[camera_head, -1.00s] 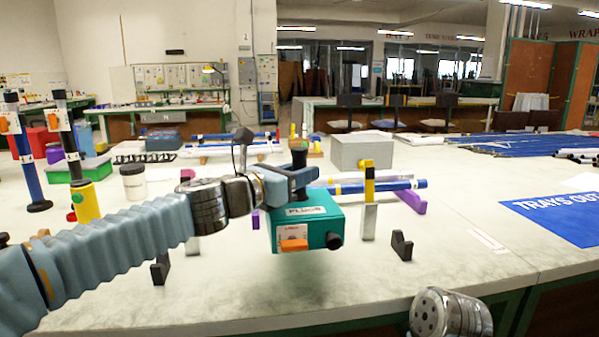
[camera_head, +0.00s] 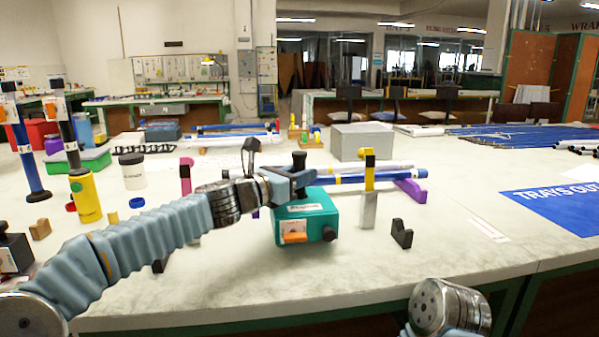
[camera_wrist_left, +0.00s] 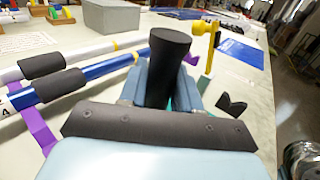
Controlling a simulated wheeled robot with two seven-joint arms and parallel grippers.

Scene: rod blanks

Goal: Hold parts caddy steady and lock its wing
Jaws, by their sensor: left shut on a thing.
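A teal box with a white label, which I take for the parts caddy (camera_head: 318,221), is at the middle of the bench in the head view. An orange tab (camera_head: 293,231) and dark knobs are on its front side. My left gripper (camera_head: 299,180) is above the box, shut on its black upright handle (camera_head: 299,160). In the left wrist view the handle (camera_wrist_left: 168,62) stands between the fingers, and they hide most of the box. I cannot tell whether the box touches the bench. Only the silver wrist of my right arm shows, at the lower right; its gripper is out of view.
A metal stand with a yellow and black top (camera_head: 369,185) is just right of the box. A black notched block (camera_head: 402,233) is farther right. Blue and white rods on a purple rest (camera_head: 410,189) lie behind. The front right of the bench is clear.

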